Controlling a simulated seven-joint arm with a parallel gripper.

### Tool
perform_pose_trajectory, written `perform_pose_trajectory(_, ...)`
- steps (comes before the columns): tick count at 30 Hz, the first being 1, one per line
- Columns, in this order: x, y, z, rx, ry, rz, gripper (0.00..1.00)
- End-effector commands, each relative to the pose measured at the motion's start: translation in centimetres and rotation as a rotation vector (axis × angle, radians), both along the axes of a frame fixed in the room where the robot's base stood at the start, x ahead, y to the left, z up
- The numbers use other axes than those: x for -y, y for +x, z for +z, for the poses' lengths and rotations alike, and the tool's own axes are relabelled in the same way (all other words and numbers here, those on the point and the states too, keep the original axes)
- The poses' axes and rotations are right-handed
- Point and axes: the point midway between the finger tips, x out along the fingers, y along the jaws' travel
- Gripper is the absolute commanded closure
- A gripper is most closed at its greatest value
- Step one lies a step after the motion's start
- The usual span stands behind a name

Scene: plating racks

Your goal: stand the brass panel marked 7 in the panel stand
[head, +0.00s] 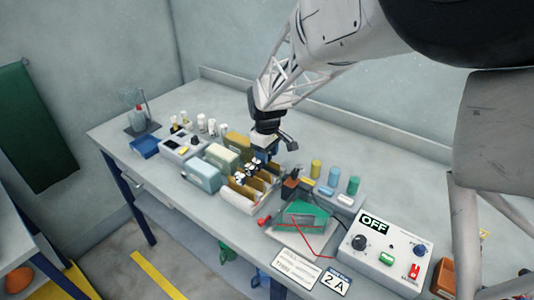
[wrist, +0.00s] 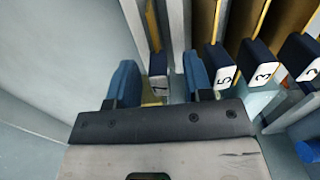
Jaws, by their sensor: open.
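In the head view, several brass panels with dark tops and white number tags stand in a pale rack (head: 238,200) at mid-table. My gripper (head: 268,146) is over the back of this rack. In the wrist view my gripper (wrist: 160,82) is open, with blue fingers on either side of a tagged panel (wrist: 158,91). Its tag is partly seen and hard to read; it could be a 7. Panels tagged 5 (wrist: 224,75), 3 (wrist: 263,72) and another number stand to the right. I cannot tell whether the fingers touch the panel. I cannot pick out the panel stand for certain.
Pale blue and cream boxes (head: 204,176) stand left of the rack. Coloured cylinders (head: 333,176) stand to its right. A green sloped piece (head: 303,216) with red wire and a control box (head: 383,251) reading OFF are at the front right. The back right table is clear.

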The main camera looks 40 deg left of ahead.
Motion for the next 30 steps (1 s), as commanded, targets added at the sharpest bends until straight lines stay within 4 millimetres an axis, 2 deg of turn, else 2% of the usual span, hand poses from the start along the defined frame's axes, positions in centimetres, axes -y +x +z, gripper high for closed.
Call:
perform_pose_trajectory(8, 0.0, 0.0, 1.4, 0.001, 0.001, 0.0, 0.53)
perform_pose_trajectory(21, 0.0, 0.0, 6.6, 0.001, 0.001, 0.0, 0.53)
perform_pose_trajectory(30, 0.0, 0.0, 7.8, 0.0, 0.0, 0.0, 0.53)
